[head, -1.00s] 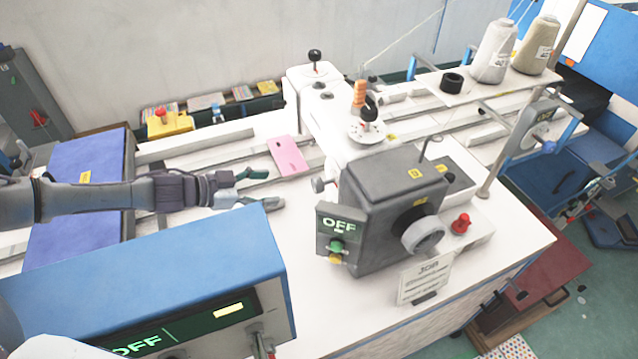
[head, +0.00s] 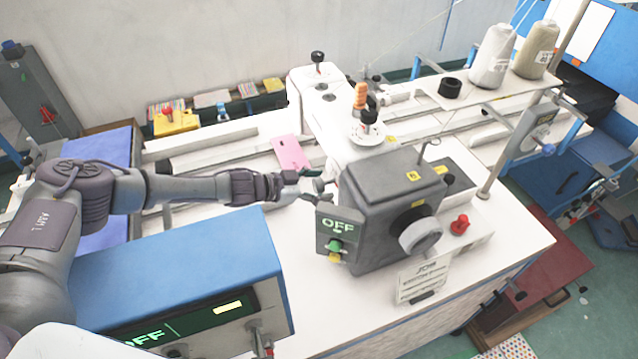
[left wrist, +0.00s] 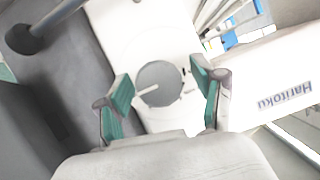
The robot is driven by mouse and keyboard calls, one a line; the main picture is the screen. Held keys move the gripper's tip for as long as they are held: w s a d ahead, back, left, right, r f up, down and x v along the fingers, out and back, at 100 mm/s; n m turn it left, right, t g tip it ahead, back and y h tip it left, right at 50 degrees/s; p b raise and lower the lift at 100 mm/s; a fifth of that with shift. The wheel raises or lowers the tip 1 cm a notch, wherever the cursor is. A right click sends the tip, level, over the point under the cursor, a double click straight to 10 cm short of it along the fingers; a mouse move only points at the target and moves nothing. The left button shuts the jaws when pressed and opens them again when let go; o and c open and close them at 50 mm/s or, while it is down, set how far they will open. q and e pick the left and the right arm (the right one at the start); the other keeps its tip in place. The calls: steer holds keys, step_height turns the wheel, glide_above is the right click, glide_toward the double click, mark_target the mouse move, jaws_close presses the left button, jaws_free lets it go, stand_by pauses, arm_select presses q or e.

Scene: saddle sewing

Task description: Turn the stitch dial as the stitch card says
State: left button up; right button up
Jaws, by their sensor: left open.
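My left gripper (head: 316,189) is at the left side of the grey sewing head (head: 385,205), just above the OFF box. In the left wrist view its two green-padded fingers (left wrist: 160,76) are open. Between them, on a white face, is a round grey disc (left wrist: 164,88) with a pale pointer, likely the stitch dial. Small dark marks stand at its right edge. The fingers are apart with nothing gripped. In the head view this disc is hidden. A white printed card (head: 421,279) stands at the front of the machine; its small lines are unreadable. My right gripper is out of view.
A dark knob on a rod (left wrist: 22,38) stands close by on the left in the wrist view. The OFF box (head: 338,236) has a green button. A grey handwheel (head: 421,237) and red knob (head: 460,225) are at the front. A pink card (head: 291,153) lies behind my arm.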

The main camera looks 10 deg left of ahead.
arm_select(q)
steer(key=c, duration=1.2)
steer(key=shift+o, duration=0.2)
steer(key=shift+n+g, duration=0.4)
steer(key=shift+n, duration=0.3)
steer(key=o, duration=1.2)
steer(key=shift+c, duration=0.2)
steer(key=v, duration=1.2)
steer(key=shift+a, duration=0.15)
steer(key=shift+w+f, duration=0.15)
